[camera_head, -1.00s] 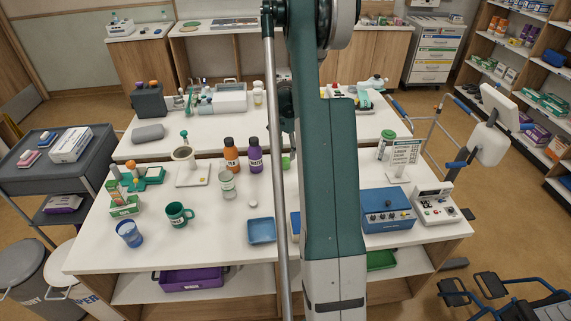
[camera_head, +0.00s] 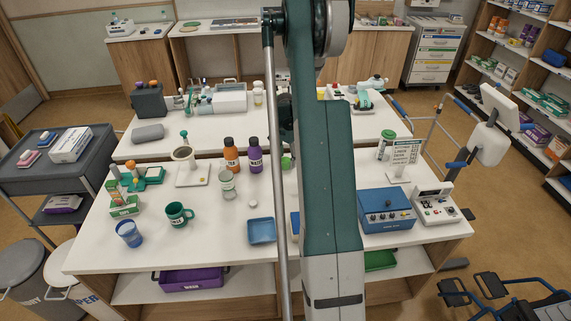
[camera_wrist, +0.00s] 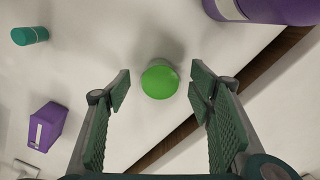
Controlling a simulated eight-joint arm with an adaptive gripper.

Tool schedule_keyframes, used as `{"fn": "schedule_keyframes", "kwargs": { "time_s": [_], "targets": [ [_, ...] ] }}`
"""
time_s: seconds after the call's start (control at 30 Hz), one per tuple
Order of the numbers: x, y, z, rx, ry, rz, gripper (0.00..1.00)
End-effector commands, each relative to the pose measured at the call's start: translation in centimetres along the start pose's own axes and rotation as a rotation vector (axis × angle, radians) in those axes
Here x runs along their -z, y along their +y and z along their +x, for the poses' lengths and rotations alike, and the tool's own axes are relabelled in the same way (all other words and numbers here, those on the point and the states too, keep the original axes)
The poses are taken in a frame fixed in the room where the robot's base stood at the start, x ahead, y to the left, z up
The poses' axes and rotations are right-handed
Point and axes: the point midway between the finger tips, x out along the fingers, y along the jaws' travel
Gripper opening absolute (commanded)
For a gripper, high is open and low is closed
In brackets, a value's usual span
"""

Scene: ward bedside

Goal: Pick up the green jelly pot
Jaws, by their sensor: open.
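The green jelly pot (camera_wrist: 160,80) is seen from above in the wrist view, a round bright green top on the white table. My gripper (camera_wrist: 159,86) is open, with one finger to the left of the pot and one to the right. Both fingers are apart from the pot. I cannot tell how far above the table the fingertips are. In the head view only a bit of the green pot (camera_head: 286,162) shows beside my arm, which hides the rest and the gripper.
In the wrist view a purple bottle (camera_wrist: 262,8) stands at the upper right, a purple box (camera_wrist: 46,127) at the left, and a teal cylinder (camera_wrist: 30,36) at the upper left. White surface around the pot is clear.

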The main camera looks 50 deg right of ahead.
Motion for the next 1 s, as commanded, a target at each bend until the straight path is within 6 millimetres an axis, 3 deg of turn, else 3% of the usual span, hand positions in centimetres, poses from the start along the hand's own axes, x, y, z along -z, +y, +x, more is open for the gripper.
{"fn": "schedule_keyframes", "kwargs": {
  "time_s": [0.17,0.43,0.77,1.0],
  "targets": [
    [0.0,0.0,0.0,0.000,0.000,0.000,0.53],
    [0.0,0.0,0.0,0.000,0.000,0.000,0.22],
    [0.0,0.0,-0.2,0.000,0.000,0.000,0.22],
    [0.0,0.0,-1.6,0.000,0.000,0.000,0.22]
  ]
}}
